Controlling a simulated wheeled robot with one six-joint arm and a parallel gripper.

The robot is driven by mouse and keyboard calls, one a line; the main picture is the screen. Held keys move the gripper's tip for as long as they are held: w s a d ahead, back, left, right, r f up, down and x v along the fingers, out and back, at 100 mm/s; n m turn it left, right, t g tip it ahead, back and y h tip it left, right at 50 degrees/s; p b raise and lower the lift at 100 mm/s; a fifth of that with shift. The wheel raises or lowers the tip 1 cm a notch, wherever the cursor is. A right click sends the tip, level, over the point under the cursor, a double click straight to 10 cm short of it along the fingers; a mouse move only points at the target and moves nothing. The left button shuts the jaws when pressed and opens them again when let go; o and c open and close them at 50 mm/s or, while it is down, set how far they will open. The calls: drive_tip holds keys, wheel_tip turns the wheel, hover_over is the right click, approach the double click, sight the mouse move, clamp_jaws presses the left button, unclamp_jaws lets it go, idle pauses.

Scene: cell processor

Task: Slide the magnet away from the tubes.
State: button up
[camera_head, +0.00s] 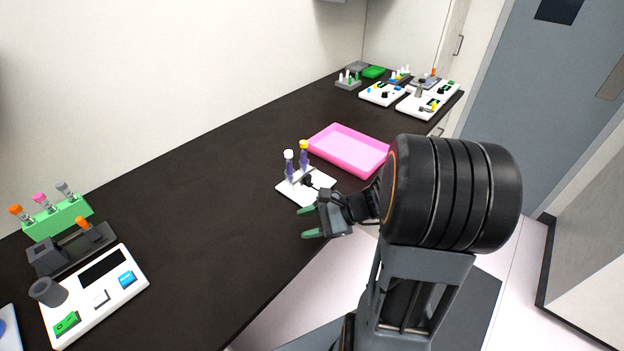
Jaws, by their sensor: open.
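A white plate (290,194) lies near the front edge of the dark bench in the middle of the view. Two tubes with purple contents stand upright on its far side: a white-capped tube (289,167) and a yellow-capped tube (304,157). A small black part (307,181), which looks like the magnet or its handle, sits on the plate close beside the tubes; whether it touches them I cannot tell. My gripper (309,221) is open and empty, its green fingertips pointing left, just in front of the plate and apart from it.
A pink tray (349,169) lies right behind the plate. At the left stand a green rack (58,217) with capped tubes and a white device (100,299). Several racks and devices fill the far end. The bench between the plate and the left devices is clear.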

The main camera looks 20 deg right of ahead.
sight(313, 187)
drive_tip(key=w+d+m+t, duration=0.1)
drive_tip(key=d+m+t, duration=0.1)
drive_tip(key=w+d+f+m+t, duration=0.1)
drive_tip(key=d+m+t, duration=0.1)
drive_tip(key=w+d+m+t, duration=0.1)
drive_tip(key=d+m+t, duration=0.1)
drive_tip(key=m, duration=0.1)
drive_tip(key=shift+d+f, duration=0.15)
drive_tip(key=shift+d, duration=0.2)
drive_tip(key=d+m+t+h, duration=0.1)
drive_tip(key=d, duration=0.1)
drive_tip(key=d+m+t+h, duration=0.1)
drive_tip(key=d+m+t, duration=0.1)
drive_tip(key=w+d+f+m+t+h, duration=0.1)
drive_tip(key=d+m, duration=0.1)
drive_tip(key=shift+d+f+t, duration=0.1)
drive_tip(key=shift+d+t, duration=0.2)
drive_tip(key=shift+w+d+m+h, duration=0.15)
drive_tip(key=shift+d+m+h, duration=0.15)
drive_tip(key=shift+m+h, duration=0.15)
drive_tip(key=shift+t, duration=0.3)
drive_tip(key=p+x, duration=0.1)
drive_tip(key=x, duration=1.2)
drive_tip(key=shift+w+d+f, duration=0.1)
drive_tip(key=shift+f, duration=0.05)
clamp_jaws()
